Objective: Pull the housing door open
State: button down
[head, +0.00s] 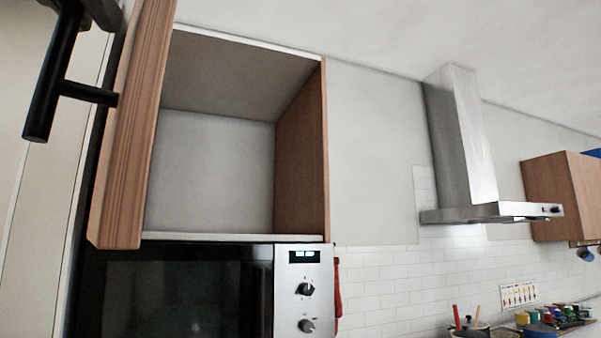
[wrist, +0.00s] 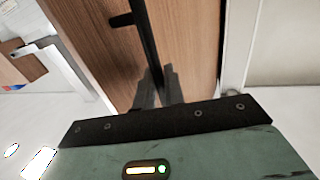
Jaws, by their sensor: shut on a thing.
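The housing door (head: 135,140) is a wood-grain panel standing swung open at the left of the head view, seen nearly edge-on. Its black bar handle (head: 52,90) sticks out to the left. In the wrist view the door (wrist: 195,45) fills the upper middle, with the black handle (wrist: 147,40) running down between my fingers. My gripper (wrist: 159,88) is shut on the handle. In the head view, a grey part of my arm or gripper shows at the top left corner, mostly cut off.
A black and steel oven (head: 190,290) with knobs sits directly below the compartment. A steel range hood (head: 465,150) and a wooden wall cabinet (head: 560,190) are farther right. Several small jars (head: 560,318) stand at the lower right. A pale tall panel (head: 50,190) stands left of the door.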

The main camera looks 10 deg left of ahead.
jog(key=shift+m+h, duration=0.5)
jog(key=shift+h, duration=0.4)
jog(key=shift+s+a+p, duration=0.8)
jog(key=shift+s+a, duration=0.05)
jog(key=shift+a, duration=0.3)
jog(key=shift+s+a+p, duration=0.8)
jog(key=shift+s+a, duration=0.05)
jog(key=shift+a, duration=0.3)
jog(key=c, duration=1.6)
grip_release()
jog(key=shift+f, duration=0.15)
jog(key=shift+c, duration=0.2)
jog(key=shift+s, duration=0.1)
notch_tip(320, 180, up, 12)
jog(key=p, duration=0.9)
jog(key=shift+d+t, duration=0.3)
jog(key=shift+d, duration=0.05)
jog(key=shift+w+f, duration=0.1)
jog(key=shift+w, duration=0.1)
notch_tip(320, 180, down, 6)
jog(key=s+a+n+g, duration=0.1)
jog(key=g, duration=0.2)
